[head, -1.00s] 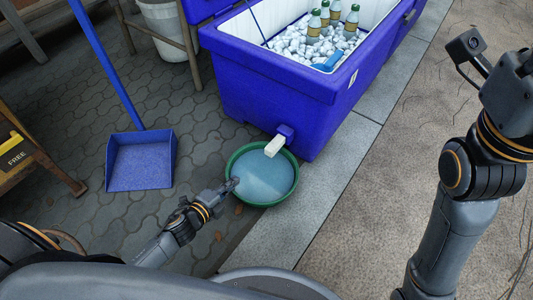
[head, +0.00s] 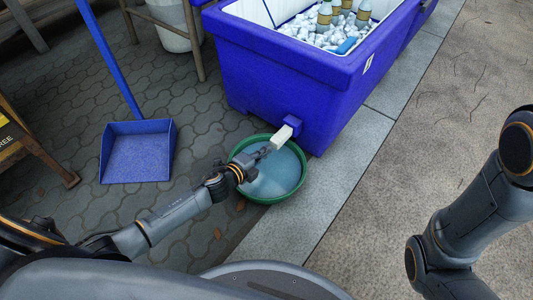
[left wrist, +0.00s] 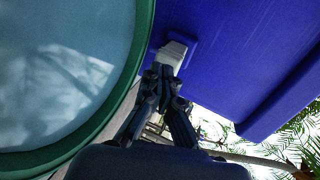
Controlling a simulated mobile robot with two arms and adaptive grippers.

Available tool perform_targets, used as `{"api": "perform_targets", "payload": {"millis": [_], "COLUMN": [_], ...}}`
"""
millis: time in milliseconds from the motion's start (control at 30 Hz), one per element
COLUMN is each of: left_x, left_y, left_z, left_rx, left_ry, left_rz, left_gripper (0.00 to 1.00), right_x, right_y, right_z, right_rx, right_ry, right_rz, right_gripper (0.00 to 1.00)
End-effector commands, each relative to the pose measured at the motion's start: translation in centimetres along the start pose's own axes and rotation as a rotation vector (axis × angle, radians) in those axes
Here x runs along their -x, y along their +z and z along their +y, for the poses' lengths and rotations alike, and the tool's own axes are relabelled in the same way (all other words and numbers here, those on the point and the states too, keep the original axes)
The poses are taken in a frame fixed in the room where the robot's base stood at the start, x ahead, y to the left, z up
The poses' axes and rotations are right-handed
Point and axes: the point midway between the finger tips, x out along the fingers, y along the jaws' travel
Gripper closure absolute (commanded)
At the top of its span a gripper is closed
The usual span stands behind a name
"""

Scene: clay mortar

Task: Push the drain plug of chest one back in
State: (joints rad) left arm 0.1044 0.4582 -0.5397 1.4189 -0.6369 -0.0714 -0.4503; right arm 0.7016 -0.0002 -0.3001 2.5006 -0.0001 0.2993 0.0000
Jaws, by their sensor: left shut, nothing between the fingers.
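The blue chest (head: 275,85) stands at centre with its lid open. The pale drain plug (head: 282,136) sticks out from a blue boss low on its near face, above the rim of a green basin. My left gripper (head: 266,151) is shut and empty, with its fingertips close to the outer end of the plug. In the left wrist view the plug (left wrist: 173,52) sits just beyond the fingertips (left wrist: 164,78); I cannot tell whether they touch. My right arm shows at the right, but its gripper is out of view.
The green basin (head: 298,180) of cloudy water lies under the plug. Ice (head: 310,30) and bottles (head: 324,15) fill the chest. A blue dustpan (head: 138,155), a white bucket (head: 170,20) and a wooden stand (head: 40,155) are at the left. Paving at the right is clear.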

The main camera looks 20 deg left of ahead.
Motion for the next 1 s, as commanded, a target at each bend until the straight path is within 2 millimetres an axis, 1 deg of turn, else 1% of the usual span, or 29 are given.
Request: {"api": "perform_targets", "payload": {"millis": [33, 133, 500, 567, 700, 800, 1000], "left_x": [-0.4, -0.8, -1.0, -1.4, -3.3, -4.1, -4.2], "left_y": [0.0, 0.1, 0.0, 0.0, 0.0, 0.1, 0.1], "left_z": [0.0, -0.3, -0.4, -0.5, -1.2, -1.4, -1.5], "left_rx": [-0.002, -0.002, 0.0, 0.0, 0.001, 0.0, 0.0], "left_ry": [-0.001, -0.001, 0.0, -0.001, -0.002, -0.001, -0.001], "left_rz": [0.001, 0.0, -0.001, -0.001, -0.001, -0.001, -0.002], "left_gripper": [1.0, 1.0, 1.0, 1.0, 1.0, 1.0, 1.0], "right_x": [0.3, 0.5, 0.4, 0.4, 0.3, 0.3, 0.3], "right_y": [-0.1, -0.1, -0.2, -0.1, -0.1, -0.1, -0.1], "right_z": [-0.1, -0.1, -0.1, -0.1, -0.1, -0.1, -0.1], "right_rx": [0.0, 0.0, 0.0, 0.0, 0.0, 0.0, 0.0], "right_ry": [0.0, 0.0, -0.001, -0.001, -0.001, -0.001, -0.001], "right_rz": [0.0, 0.0, 0.0, 0.0, 0.0, 0.0, 0.0], "right_gripper": [0.45, 0.45, 0.45, 0.45, 0.45, 0.45, 0.45]}}
